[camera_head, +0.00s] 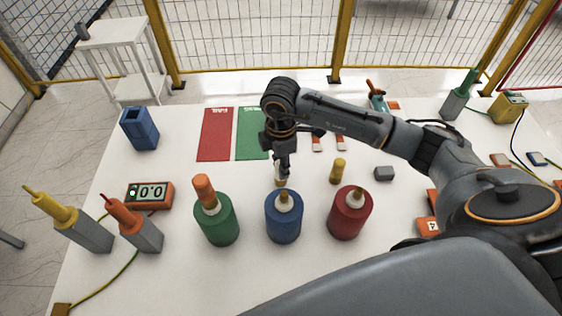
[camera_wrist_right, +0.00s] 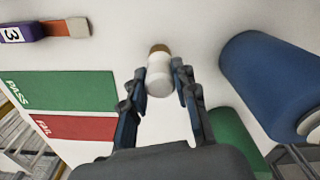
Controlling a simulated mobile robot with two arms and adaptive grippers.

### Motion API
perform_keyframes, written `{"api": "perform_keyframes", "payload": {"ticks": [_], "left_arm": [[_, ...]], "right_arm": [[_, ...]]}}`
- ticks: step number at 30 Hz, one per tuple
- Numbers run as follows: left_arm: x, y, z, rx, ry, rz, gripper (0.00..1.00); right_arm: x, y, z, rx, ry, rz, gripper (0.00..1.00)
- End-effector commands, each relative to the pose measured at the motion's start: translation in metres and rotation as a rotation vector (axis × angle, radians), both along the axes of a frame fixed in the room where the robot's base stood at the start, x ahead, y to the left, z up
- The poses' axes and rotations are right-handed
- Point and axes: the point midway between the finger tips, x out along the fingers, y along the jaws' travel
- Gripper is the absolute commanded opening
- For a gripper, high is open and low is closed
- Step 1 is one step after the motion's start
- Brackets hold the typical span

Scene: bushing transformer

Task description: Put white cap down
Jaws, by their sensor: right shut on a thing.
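The white cap (camera_wrist_right: 160,78), with a brown end, sits between the two fingers of my right gripper (camera_wrist_right: 164,88) in the right wrist view. The fingers are shut on its sides. In the head view my right gripper (camera_head: 282,160) points down just behind the blue cylinder (camera_head: 284,222), and the cap (camera_head: 280,174) shows small below it. I cannot tell whether the cap touches the table. My left gripper is not in view.
A green cylinder (camera_head: 217,226) with an orange cap and a red cylinder (camera_head: 348,220) flank the blue one. A small yellow-brown piece (camera_head: 338,170) stands to the right. Red (camera_head: 214,135) and green (camera_head: 251,140) mats lie behind. White table (camera_head: 185,262) is bare around the cap.

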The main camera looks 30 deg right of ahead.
Motion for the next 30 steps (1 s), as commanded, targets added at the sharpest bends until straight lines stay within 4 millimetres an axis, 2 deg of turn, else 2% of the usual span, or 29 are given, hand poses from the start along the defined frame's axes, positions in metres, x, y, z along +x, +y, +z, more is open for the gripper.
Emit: {"api": "perform_keyframes", "payload": {"ticks": [8, 9, 11, 12, 20, 23, 24, 26, 30], "left_arm": [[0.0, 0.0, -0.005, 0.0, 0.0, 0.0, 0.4], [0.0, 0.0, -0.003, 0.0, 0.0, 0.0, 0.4], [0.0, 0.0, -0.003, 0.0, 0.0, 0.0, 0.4], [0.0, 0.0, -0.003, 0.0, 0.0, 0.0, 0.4], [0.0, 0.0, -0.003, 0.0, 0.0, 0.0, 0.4], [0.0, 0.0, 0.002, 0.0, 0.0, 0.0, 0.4], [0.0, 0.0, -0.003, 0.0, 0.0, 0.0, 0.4], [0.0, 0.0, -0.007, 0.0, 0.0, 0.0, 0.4], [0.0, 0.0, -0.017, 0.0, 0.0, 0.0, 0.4]], "right_arm": [[0.0, 0.0, -0.005, 0.0, 0.0, 0.0, 0.0], [0.0, 0.0, -0.003, 0.0, 0.0, 0.0, 0.37], [0.0, 0.0, -0.003, 0.0, 0.0, -0.001, 0.49], [0.0, 0.0, -0.003, 0.0, 0.0, -0.001, 0.51], [0.0, 0.0, -0.003, 0.0, 0.0, -0.001, 0.51], [0.0, 0.0, 0.004, 0.0, 0.0, -0.001, 0.51], [0.001, 0.0, 0.005, 0.0, -0.002, -0.001, 0.51], [0.002, 0.0, 0.012, 0.0, -0.004, -0.002, 0.51], [0.002, 0.0, 0.041, 0.001, -0.007, 0.0, 0.51]]}}
